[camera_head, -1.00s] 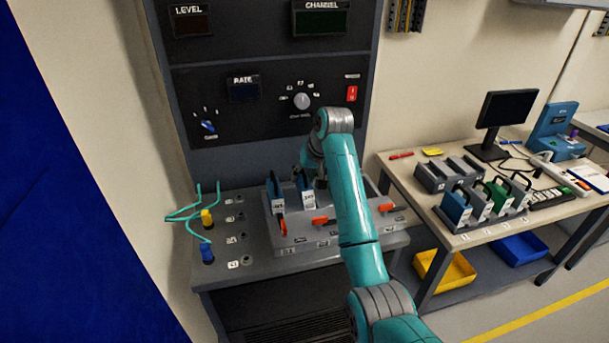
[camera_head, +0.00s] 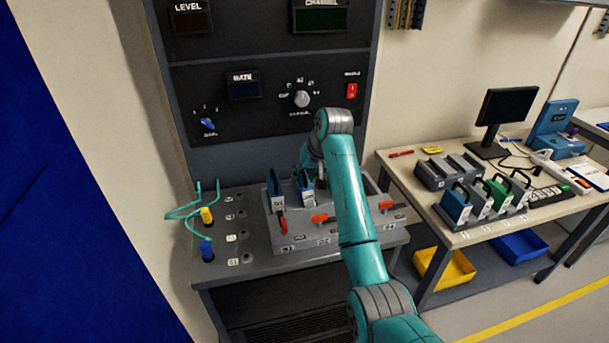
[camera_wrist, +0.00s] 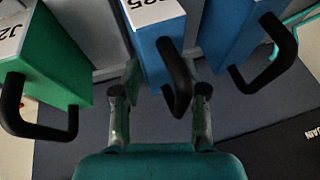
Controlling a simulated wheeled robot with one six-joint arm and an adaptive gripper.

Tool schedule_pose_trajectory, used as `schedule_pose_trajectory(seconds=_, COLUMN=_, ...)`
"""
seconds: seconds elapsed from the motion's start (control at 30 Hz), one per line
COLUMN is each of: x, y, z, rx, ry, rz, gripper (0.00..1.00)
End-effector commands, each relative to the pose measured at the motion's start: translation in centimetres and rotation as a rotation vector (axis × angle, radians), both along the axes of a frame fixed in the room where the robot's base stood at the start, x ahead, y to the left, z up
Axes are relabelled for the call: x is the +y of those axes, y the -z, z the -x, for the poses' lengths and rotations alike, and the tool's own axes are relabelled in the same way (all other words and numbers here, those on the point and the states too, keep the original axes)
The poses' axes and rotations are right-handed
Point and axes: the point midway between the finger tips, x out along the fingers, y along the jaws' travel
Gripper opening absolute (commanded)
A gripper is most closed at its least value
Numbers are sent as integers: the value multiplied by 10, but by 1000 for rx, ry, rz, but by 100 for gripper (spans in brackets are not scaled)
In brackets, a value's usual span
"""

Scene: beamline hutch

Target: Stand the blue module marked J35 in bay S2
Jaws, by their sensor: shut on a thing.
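A blue module (camera_head: 305,191) with a white label and black handle stands upright in the grey bay unit (camera_head: 350,229), around its middle bay. The same module, whose partly cut-off label seems to end in 35, is at the middle of the wrist view (camera_wrist: 160,50). My gripper (camera_wrist: 165,88) has its fingers on either side of its black handle, shut on it. How deep the module sits is hidden. A second blue module (camera_head: 275,192) stands to its left; it also shows in the wrist view (camera_wrist: 232,35).
A green module (camera_wrist: 50,55) stands on the other side in the wrist view. Orange levers (camera_head: 320,218) line the unit's front. Yellow and blue plugs (camera_head: 207,250) with cables are at left. The right bench (camera_head: 405,181) holds a rack of modules and a monitor (camera_head: 508,108).

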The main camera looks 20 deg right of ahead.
Motion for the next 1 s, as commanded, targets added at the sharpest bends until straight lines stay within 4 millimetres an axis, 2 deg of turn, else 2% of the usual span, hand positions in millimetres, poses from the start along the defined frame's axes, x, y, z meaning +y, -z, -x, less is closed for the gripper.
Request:
schedule_pose_trajectory(seconds=0.03, x=8, y=1, z=1, rx=3, ry=-10, rz=-8, gripper=0)
schedule_pose_trajectory(seconds=0.07, x=8, y=1, z=1, rx=3, ry=-10, rz=-8, gripper=47)
schedule_pose_trajectory(seconds=0.17, x=7, y=1, z=0, rx=2, ry=-9, rz=-6, gripper=72)
schedule_pose_trajectory(seconds=0.57, x=2, y=-4, z=1, rx=-1, ry=-3, rz=-3, gripper=72)
schedule_pose_trajectory(seconds=1.0, x=-9, y=-59, z=24, rx=-1, ry=-5, rz=-3, gripper=72)
